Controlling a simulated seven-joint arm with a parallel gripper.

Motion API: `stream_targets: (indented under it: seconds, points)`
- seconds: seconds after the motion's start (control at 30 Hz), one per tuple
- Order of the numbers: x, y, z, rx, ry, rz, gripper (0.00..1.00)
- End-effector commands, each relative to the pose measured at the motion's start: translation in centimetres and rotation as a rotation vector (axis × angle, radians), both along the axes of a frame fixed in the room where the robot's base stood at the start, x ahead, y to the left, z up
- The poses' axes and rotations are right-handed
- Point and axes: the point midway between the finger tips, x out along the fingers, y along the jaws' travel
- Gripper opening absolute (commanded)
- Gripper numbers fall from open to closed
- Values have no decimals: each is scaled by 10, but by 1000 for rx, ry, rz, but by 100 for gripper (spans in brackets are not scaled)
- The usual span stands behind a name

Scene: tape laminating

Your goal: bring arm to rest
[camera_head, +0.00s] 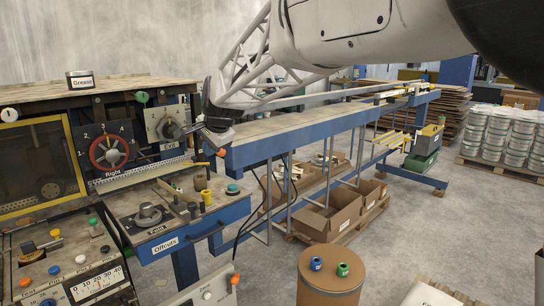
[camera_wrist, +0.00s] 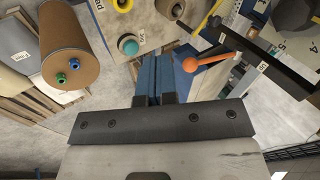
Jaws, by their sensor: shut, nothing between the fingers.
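My arm reaches in from the top right of the head view, and its dark end, my gripper (camera_head: 212,122), hangs at the near left end of the long blue-framed table (camera_head: 300,130). In the wrist view the short dark fingers of my gripper (camera_wrist: 161,98) show beyond the dark mounting plate. The gripper is shut and empty. An orange-knobbed lever (camera_wrist: 193,64) is close to the right of the fingers in the wrist view. I cannot tell the exact gap between my gripper and the table or lever.
The control bench has a red dial (camera_head: 108,151), an end dial (camera_head: 165,124) and an offcuts drawer (camera_head: 168,240). A grease tin (camera_head: 80,80) stands on its top shelf. A brown drum (camera_head: 330,275) bears two small rolls. Open cartons (camera_head: 325,215) lie under the table.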

Motion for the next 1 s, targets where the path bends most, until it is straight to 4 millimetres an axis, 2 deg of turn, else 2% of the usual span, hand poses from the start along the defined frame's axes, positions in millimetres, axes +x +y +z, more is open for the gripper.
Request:
stream_targets:
  seconds: [0.03,0.1,0.27,0.5,0.8,1.0]
  points:
    - [-11,-21,2,-21,-5,11,0]
    - [-26,-46,1,-53,-9,33,0]
    - [-63,-98,-4,-125,-14,85,0]
    - [-125,-171,-18,-228,-11,165,0]
    - [-211,-247,-45,-345,7,271,0]
    - [-272,-289,-69,-415,28,346,0]
